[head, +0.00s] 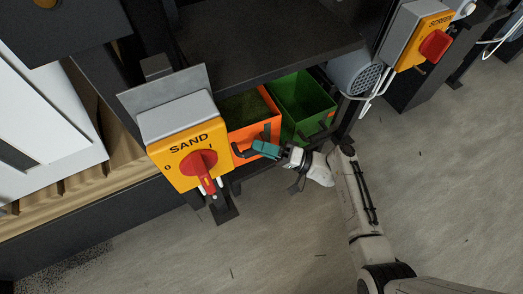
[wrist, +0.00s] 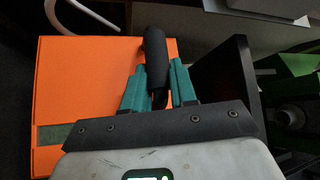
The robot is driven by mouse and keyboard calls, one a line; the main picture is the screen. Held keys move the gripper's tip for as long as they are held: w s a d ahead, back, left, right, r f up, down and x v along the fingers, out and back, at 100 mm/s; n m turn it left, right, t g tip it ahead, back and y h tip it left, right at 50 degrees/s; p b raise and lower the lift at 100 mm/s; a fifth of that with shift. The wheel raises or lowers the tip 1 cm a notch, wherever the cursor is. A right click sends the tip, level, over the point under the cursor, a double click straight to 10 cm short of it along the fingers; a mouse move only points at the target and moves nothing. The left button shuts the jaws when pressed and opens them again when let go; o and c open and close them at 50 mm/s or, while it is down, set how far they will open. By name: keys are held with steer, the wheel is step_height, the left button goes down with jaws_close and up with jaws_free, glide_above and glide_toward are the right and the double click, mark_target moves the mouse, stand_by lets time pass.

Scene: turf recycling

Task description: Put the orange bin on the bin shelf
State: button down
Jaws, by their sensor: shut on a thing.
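The orange bin (head: 245,136) stands under the dark machine frame, with green turf-like material (head: 246,107) inside it. It also fills the left of the wrist view as an orange panel (wrist: 85,90). My gripper (head: 258,150) has teal fingers, shut on the bin's black handle (wrist: 155,55) at its front. The handle stands between the fingers in the wrist view (wrist: 160,88). The bin's underside is hidden, so I cannot tell whether it rests on a shelf or is lifted.
A green bin (head: 305,98) stands close on the right of the orange bin. A yellow SAND switch box (head: 180,150) juts out on the left. A dark panel (head: 240,45) overhangs the bins. A grey motor (head: 352,72) is to the right. The floor (head: 440,190) in front is open.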

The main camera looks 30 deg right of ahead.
step_height(320, 180, down, 8)
steer(key=b, duration=0.8)
steer(key=shift+r, duration=0.15)
steer(key=shift+s+f, duration=0.1)
steer(key=shift+f, duration=0.9)
stand_by(0.5)
steer(key=c, duration=0.5)
jaws_free()
steer(key=shift+r, duration=0.1)
steer(key=p+v, duration=0.1)
steer(key=v, duration=0.9)
steer(key=shift+s+d, duration=0.2)
steer(key=shift+d, duration=0.1)
